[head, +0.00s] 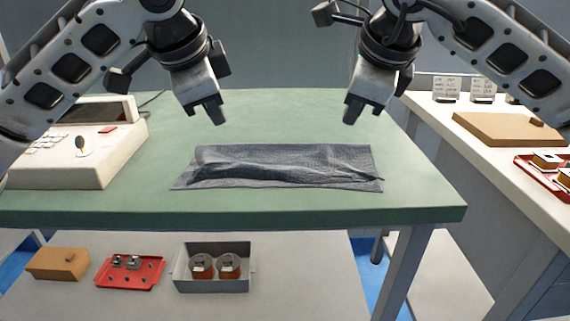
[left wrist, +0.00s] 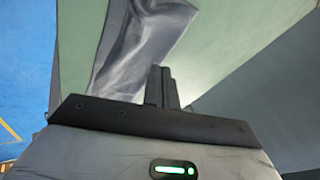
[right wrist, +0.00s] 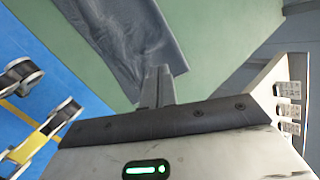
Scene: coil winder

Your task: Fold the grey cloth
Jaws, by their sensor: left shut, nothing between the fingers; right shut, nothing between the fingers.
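The grey cloth (head: 280,165) lies on the green table, near its front edge, as a long narrow strip running left to right. It is folded over, with wrinkles along its front and uneven ends. It also shows in the left wrist view (left wrist: 140,45) and in the right wrist view (right wrist: 125,35). My left gripper (head: 213,117) is shut and empty, above the table behind the cloth's left part. My right gripper (head: 352,117) is shut and empty, above the table behind the cloth's right part. Neither gripper touches the cloth in the head view.
The green table (head: 300,115) is clear around the cloth. A white machine (head: 75,155) stands at the table's left. A side bench at right holds a brown board (head: 505,132) and a red tray (head: 540,172). A lower shelf holds a grey bin (head: 212,285) and a red tray (head: 130,285).

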